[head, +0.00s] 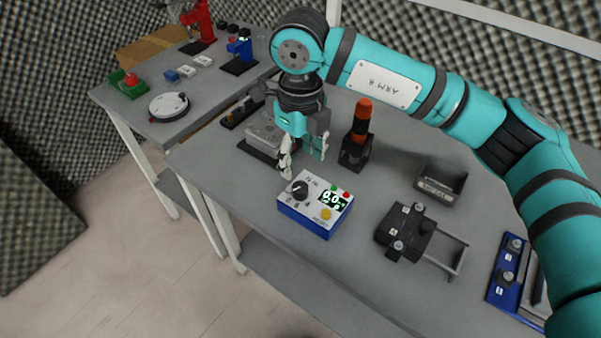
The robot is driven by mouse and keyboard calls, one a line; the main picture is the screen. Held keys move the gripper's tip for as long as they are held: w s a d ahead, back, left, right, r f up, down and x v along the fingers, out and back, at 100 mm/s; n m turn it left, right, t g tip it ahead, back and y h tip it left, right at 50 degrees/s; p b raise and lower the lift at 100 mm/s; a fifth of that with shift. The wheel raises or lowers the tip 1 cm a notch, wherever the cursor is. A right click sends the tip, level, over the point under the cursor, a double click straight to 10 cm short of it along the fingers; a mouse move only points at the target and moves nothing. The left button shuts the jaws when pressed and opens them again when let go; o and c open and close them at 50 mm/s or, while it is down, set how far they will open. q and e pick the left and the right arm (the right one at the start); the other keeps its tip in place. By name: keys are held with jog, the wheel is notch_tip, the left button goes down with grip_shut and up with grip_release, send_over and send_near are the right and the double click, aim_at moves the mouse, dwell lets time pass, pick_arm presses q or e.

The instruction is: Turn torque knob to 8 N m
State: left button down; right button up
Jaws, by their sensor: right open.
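The torque knob (299,190) is a small black dial on the white top of a blue box (316,204). Small scale marks sit around the knob, too small to read surely. A dark display (333,199) beside it shows green digits that look like 0.0. My right gripper (304,166) points down just behind the box, above the table. It is open and empty, its fingers apart, and it does not touch the knob. My left gripper is not in view.
A black stand with an orange-handled tool (361,130) stands close right of the gripper. A black clamp fixture (406,232), a dark tray (441,184) and a blue fixture (512,265) lie to the right. A second table (150,128) at left holds several devices.

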notch_tip(320, 180, up, 4)
jog(key=shift+f, duration=0.15)
dwell(0.5)
